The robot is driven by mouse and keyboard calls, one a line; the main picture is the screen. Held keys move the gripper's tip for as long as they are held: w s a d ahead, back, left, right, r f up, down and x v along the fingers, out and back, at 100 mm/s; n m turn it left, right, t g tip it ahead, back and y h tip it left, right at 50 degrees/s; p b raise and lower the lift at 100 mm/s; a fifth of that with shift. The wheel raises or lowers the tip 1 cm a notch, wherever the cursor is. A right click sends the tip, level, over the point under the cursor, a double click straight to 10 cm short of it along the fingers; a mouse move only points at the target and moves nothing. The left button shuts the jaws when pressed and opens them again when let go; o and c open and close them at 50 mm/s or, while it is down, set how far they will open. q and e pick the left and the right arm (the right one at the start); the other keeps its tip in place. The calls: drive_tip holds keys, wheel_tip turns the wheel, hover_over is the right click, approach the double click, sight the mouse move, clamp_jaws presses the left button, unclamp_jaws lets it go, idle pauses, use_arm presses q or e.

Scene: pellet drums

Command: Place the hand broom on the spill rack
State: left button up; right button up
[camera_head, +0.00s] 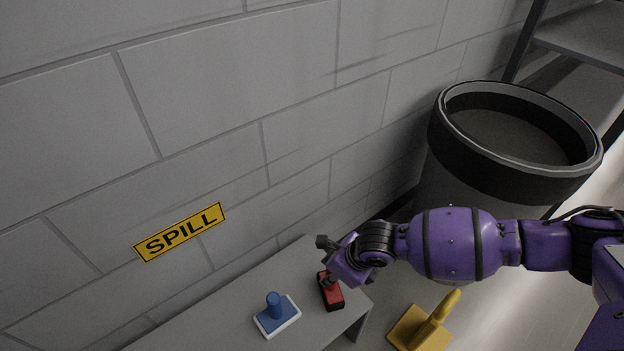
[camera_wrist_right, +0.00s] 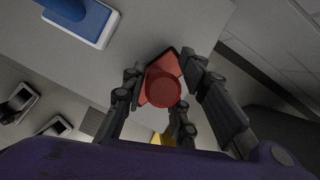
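A red tool (camera_head: 331,293) with a dark edge and an upright handle rests on the grey spill rack (camera_head: 225,318), near its right end. It looks like the hand broom, though its bristles are hidden. My right gripper (camera_head: 326,263) is right over it, with its fingers spread. In the right wrist view the fingers (camera_wrist_right: 160,76) stand around the red round handle end (camera_wrist_right: 163,90) and appear apart from it. I cannot tell whether any finger touches it. My left gripper is in neither view.
A blue tool (camera_head: 275,312) with a white base sits left of the red one on the rack. A yellow tool (camera_head: 421,328) lies lower, off the rack's right end. A large grey drum (camera_head: 513,180) stands behind my right arm. A yellow SPILL sign (camera_head: 181,233) marks the wall.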

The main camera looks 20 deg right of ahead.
drive_tip(key=shift+o, duration=1.2)
drive_tip(key=shift+r, duration=0.15)
drive_tip(key=p+v, duration=0.3)
drive_tip(key=v, duration=0.9)
drive_tip(key=shift+p, duration=0.4)
